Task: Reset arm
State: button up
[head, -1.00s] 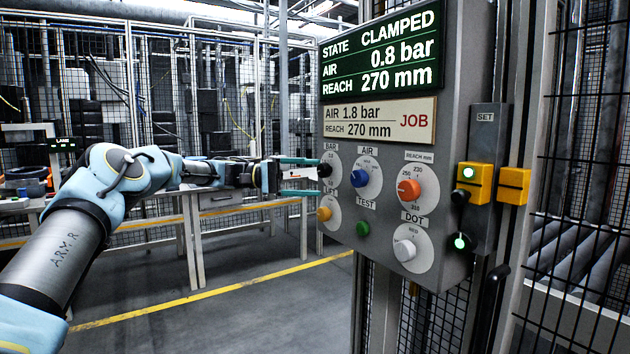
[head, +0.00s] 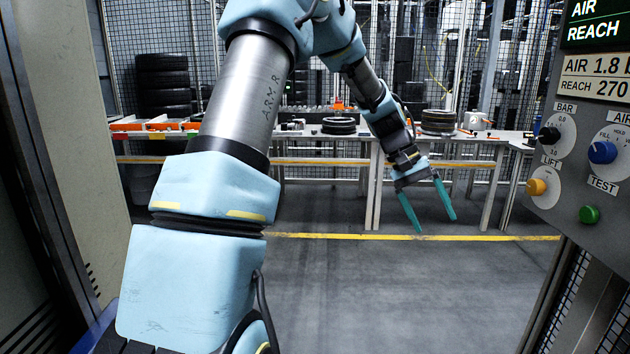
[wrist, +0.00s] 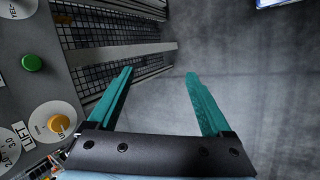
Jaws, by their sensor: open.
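My gripper (head: 432,208) hangs from my raised arm in the middle of the head view, its two teal fingers spread and pointing down. Nothing is between them. In the wrist view my gripper (wrist: 158,85) is also open and empty, with grey floor and a mesh guard beyond the fingers. The control panel (head: 552,205) stands to the right of the gripper, apart from it. The panel's display and right-hand part are cut off by the frame edge.
The panel carries a black BAR knob (head: 549,136), a yellow LIFT knob (head: 536,187), a blue AIR knob (head: 602,152) and a green TEST button (head: 589,214). Tables with tyres (head: 338,125) stand behind the arm. A beige cabinet (head: 62,140) is at left. Floor ahead is clear.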

jog(key=s+a+f+n+t+y, duration=0.1)
jog(key=s+a, duration=0.2)
jog(key=a, duration=0.7)
jog(key=s+a+f+n+t+y, duration=0.1)
jog(key=s+a, duration=0.3)
jog(key=a, duration=0.7)
jog(key=s+a+f+n+t+y, duration=0.1)
jog(key=s+a+t+y, duration=0.2)
jog(key=a, duration=0.8)
jog(key=shift+s+p, duration=0.25)
jog(key=shift+p, duration=0.15)
jog(key=shift+a, duration=0.1)
